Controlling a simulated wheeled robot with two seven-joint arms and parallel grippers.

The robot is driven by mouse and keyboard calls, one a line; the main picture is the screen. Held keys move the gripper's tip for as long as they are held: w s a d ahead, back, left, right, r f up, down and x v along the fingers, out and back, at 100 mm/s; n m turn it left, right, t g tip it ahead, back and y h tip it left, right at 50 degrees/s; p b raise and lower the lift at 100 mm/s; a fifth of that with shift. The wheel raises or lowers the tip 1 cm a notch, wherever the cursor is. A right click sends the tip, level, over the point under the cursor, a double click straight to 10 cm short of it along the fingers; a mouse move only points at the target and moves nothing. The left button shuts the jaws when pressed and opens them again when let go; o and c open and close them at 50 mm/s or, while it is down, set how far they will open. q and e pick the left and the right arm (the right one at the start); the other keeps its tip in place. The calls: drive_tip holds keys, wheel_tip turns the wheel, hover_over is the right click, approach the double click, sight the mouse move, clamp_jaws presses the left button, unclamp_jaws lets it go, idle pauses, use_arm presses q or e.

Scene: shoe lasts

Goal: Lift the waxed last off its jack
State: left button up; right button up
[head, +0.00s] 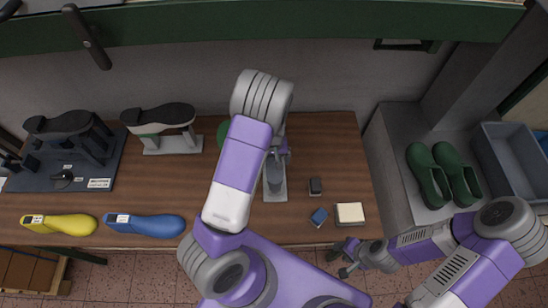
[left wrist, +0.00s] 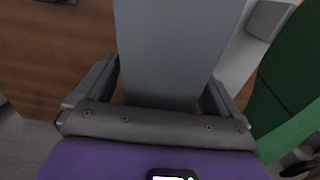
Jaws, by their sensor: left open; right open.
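A grey jack (head: 275,190) stands on the table at the middle, partly hidden by my left arm. In the left wrist view a smooth grey piece (left wrist: 175,40) lies between the two fingers of my left gripper (left wrist: 155,90); I cannot tell whether it is the waxed last or part of its jack. The left gripper is open around it, and contact is not clear. In the head view my arm hides most of that gripper. My right gripper (head: 348,258) is open and empty, just off the table's front edge.
A black shoe form on a jack (head: 165,120) and another on a dark board (head: 62,125) stand at left. A yellow last (head: 58,224) and a blue last (head: 145,225) lie in front. A green thing (head: 223,132) is beside my arm.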

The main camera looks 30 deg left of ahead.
use_arm(q)
drive_tip(key=shift+w+f, duration=0.1)
drive_tip(key=shift+f, duration=0.8)
drive_tip(key=shift+c, duration=0.3)
drive_tip(key=c, duration=1.5)
drive_tip(key=shift+r, duration=0.1)
